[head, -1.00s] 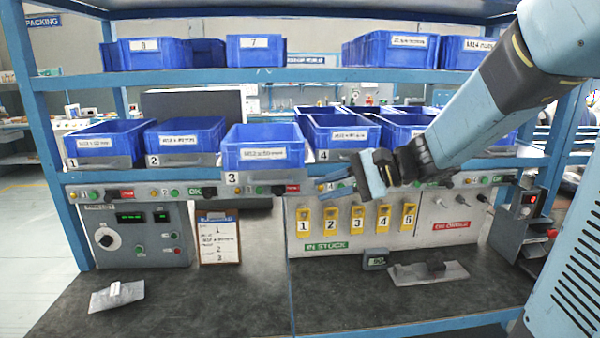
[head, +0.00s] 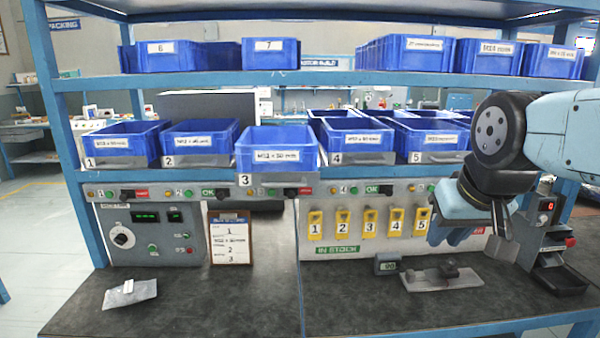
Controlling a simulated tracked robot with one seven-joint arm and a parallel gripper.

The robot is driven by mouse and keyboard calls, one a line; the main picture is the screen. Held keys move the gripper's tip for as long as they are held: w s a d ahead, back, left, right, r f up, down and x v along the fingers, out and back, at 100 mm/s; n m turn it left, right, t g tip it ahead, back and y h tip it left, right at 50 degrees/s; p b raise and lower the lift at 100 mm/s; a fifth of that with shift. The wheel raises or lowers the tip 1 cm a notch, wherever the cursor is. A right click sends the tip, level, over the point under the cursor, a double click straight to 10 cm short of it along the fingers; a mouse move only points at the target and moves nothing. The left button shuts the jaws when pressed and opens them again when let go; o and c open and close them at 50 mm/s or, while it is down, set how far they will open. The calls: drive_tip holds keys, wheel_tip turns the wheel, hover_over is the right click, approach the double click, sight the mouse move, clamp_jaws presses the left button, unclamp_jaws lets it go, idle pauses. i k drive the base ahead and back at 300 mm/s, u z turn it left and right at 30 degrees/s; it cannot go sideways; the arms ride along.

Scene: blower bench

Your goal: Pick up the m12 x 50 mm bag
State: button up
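A small clear-grey bag (head: 130,292) with a white label lies flat on the left front of the dark bench. Its print is too small to read. The blue bin at position 3 (head: 278,150) sits further forward than its neighbours, and its label seems to read M12 x 50 mm. The inside of that bin is mostly hidden by its front wall. My gripper (head: 472,240) points down at the right, above and behind a grey plate on the bench, far from the bag and from bin 3. I see nothing held in it, and its finger gap is not clear.
Bins 1 (head: 120,145), 2 (head: 200,143), 4 (head: 350,138) and 5 (head: 435,140) flank bin 3. A clipboard (head: 231,240) leans at the panel. A grey plate with a dark knob (head: 440,276) and a small display (head: 386,267) sit right. The middle front bench (head: 240,305) is clear.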

sight(131, 291)
drive_tip(key=u, duration=1.75)
drive_tip(key=k, duration=0.75)
drive_tip(key=i, duration=0.75)
drive_tip(key=z, duration=0.1)
